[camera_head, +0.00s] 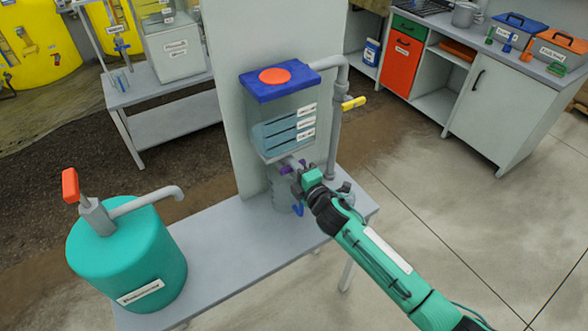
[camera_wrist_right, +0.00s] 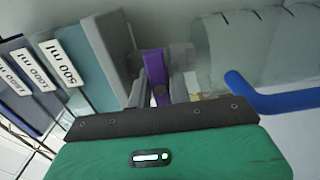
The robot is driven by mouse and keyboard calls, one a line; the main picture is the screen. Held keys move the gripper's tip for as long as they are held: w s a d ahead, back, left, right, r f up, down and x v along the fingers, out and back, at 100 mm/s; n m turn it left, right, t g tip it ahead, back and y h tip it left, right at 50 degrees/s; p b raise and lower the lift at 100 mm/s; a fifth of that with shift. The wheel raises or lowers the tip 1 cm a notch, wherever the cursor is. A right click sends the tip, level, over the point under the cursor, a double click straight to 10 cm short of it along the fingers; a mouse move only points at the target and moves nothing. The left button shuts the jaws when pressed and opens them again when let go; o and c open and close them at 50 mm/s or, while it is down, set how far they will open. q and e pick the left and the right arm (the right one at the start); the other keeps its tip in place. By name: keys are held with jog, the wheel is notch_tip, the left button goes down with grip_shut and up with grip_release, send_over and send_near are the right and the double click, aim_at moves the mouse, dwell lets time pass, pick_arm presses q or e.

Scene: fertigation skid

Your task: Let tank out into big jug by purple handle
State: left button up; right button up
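The clear tank (camera_head: 283,125) hangs on a grey panel, with a blue lid, an orange cap and bluish liquid behind its labels. In the right wrist view its labels (camera_wrist_right: 70,72) include 500 ml. The purple handle (camera_head: 287,168) is on the outlet under the tank; it also shows in the right wrist view (camera_wrist_right: 155,75). A grey see-through jug (camera_head: 281,197) with a blue handle (camera_head: 298,209) stands below the outlet. My right gripper (camera_head: 304,178) is at the purple handle; whether its fingers are shut on it is unclear. My left gripper is out of view.
A teal drum (camera_head: 127,262) with an orange-handled pump stands at the left of the bench (camera_head: 240,248). A grey pipe with a yellow lever (camera_head: 353,103) runs right of the tank. Cabinets (camera_head: 485,105) stand at the back right. The floor at right is clear.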

grip_shut()
jog(key=n, duration=0.4)
jog(key=n+p, duration=0.1)
jog(key=n, duration=0.3)
jog(key=shift+r+n, duration=0.1)
jog(key=shift+n, duration=0.2)
jog(key=n+p, duration=0.1)
jog(key=n, duration=0.3)
jog(key=shift+n+p, duration=0.4)
jog(key=shift+n, duration=1.4)
jog(key=o, duration=0.7)
grip_release()
